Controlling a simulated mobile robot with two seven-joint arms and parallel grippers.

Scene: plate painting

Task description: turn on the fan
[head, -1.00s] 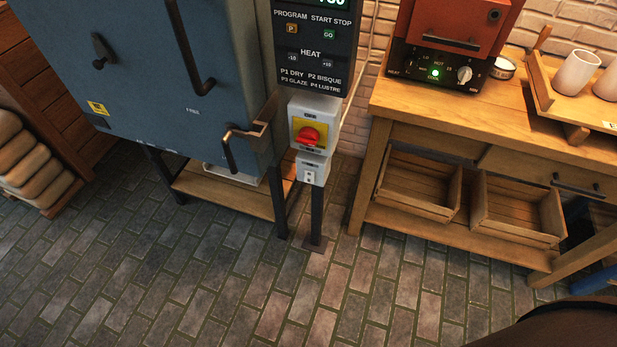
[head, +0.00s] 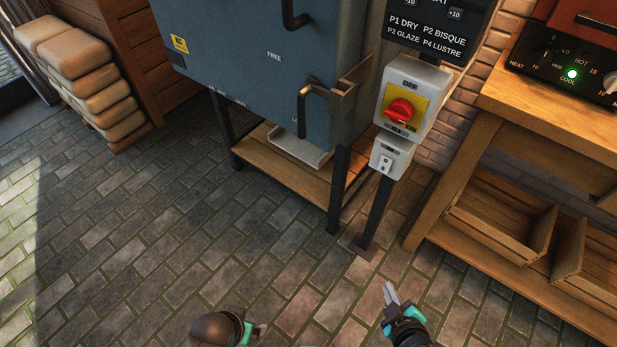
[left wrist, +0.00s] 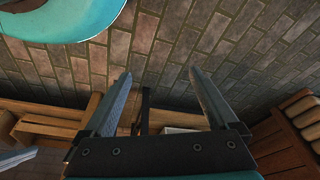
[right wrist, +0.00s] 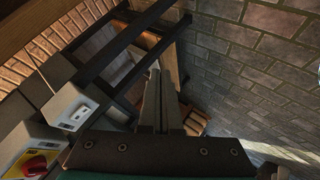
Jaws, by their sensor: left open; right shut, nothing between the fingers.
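A small grey switch box (head: 392,157) with a white rocker switch (head: 385,163) is mounted on a dark post, below a larger grey box with a yellow plate and red rotary knob (head: 401,111). The small box's label is too small to read. In the right wrist view the rocker (right wrist: 82,114) is at the left and the red knob (right wrist: 36,165) is below it. My right gripper (head: 389,292) is shut and empty, low in front of the post, apart from the switch. My left gripper (left wrist: 160,76) is open and empty; in the head view it is at the bottom edge.
A blue-grey kiln (head: 265,75) on a stand is left of the switches, with a bracket and handle (head: 315,100) sticking out near them. A wooden workbench (head: 490,95) with crates is at the right. Stacked sacks (head: 100,85) are far left. The brick floor in front is clear.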

